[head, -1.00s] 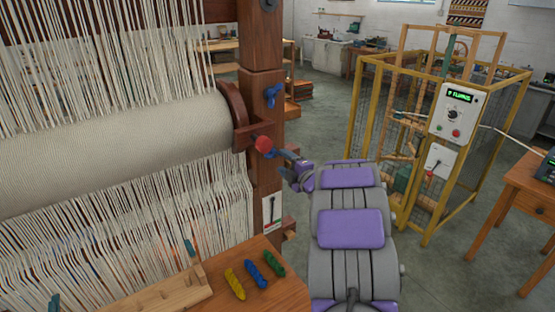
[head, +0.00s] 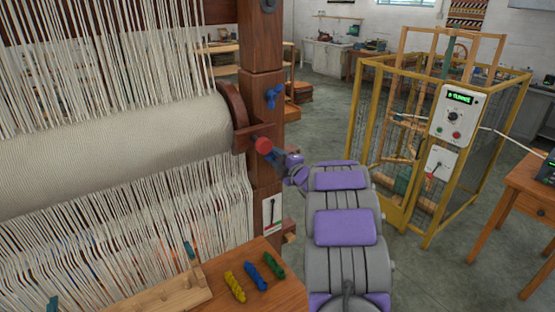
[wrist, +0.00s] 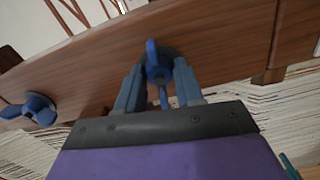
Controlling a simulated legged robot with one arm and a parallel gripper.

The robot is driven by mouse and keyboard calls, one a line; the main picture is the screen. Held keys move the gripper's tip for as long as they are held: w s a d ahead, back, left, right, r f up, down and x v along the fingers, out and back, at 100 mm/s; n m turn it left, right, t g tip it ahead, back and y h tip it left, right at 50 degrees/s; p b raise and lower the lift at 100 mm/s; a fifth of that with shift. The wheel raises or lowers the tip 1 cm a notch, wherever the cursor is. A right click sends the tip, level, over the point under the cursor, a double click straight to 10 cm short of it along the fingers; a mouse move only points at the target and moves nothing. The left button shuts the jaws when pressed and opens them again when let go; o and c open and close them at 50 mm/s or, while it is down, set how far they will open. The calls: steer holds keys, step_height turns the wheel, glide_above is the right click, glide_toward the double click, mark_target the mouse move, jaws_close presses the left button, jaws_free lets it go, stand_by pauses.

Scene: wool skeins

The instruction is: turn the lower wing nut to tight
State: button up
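The lower wing nut (wrist: 157,62) is blue and sits on the wooden loom post. In the wrist view one wing points up the picture and the other down between my fingers. My gripper (wrist: 158,92) is open, with one blue finger on each side of the nut and a visible gap to it. In the head view my gripper (head: 280,160) is at the post beside the red-ended part, and the lower nut is hard to make out there. The upper wing nut (head: 272,96) is blue and also shows at the left of the wrist view (wrist: 38,108).
The loom post (head: 262,125) carries a red knob (head: 263,145) close to my gripper and a small panel (head: 271,212) below. Several coloured skeins (head: 254,275) lie on a wooden board. A yellow cage (head: 425,150) stands right, with open floor between.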

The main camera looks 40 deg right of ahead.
steer(key=shift+f, duration=0.1)
steer(key=c, duration=0.5)
steer(key=shift+m+p, duration=0.4)
steer(key=shift+p, duration=0.2)
steer(key=m+p, duration=0.4)
steer(key=p, duration=0.1)
steer(key=m+p, duration=0.5)
steer(key=p, duration=0.1)
steer(key=m+p, duration=0.6)
steer(key=shift+s+a+m, duration=0.1)
steer(key=shift+m, duration=0.2)
steer(key=m+p, duration=0.3)
steer(key=m, duration=0.2)
steer(key=shift+m+p, duration=0.35)
steer(key=shift+m, duration=0.35)
